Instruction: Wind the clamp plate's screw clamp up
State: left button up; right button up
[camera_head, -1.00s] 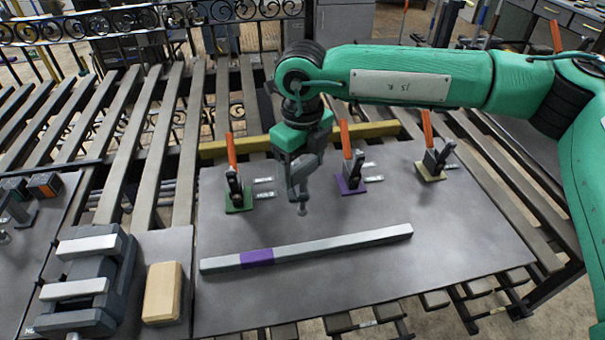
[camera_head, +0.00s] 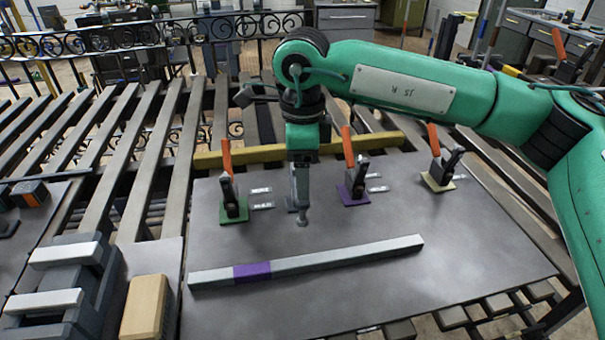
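The clamp plate is a grey sheet (camera_head: 400,285) on the slatted bench. Upright orange-handled clamps stand on it: one on a green base (camera_head: 232,208), one on a purple base (camera_head: 353,194) and one on a pale yellow base (camera_head: 440,180). My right gripper (camera_head: 301,205) points down between the green-based and purple-based clamps. A slim grey stem with a rounded end shows below my wrist; I cannot tell finger from clamp part there. A bluish base (camera_head: 291,204) is partly hidden behind it. The screw clamp cannot be made out clearly. My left gripper is not in view.
A grey bar (camera_head: 340,257) with a purple band lies across the plate in front of the clamps. A yellow beam (camera_head: 235,158) runs behind them. At left are a grey vise-like fixture (camera_head: 65,290) and a wooden block (camera_head: 145,306). The plate's front is clear.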

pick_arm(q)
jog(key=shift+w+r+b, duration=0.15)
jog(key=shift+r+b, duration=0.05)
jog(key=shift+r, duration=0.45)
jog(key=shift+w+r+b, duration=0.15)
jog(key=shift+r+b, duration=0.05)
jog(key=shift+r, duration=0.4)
pick_arm(e)
jog(key=shift+n, duration=1.1)
jog(key=o, duration=1)
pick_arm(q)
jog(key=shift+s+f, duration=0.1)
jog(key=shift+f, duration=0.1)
pick_arm(e)
jog(key=shift+r, duration=6.85)
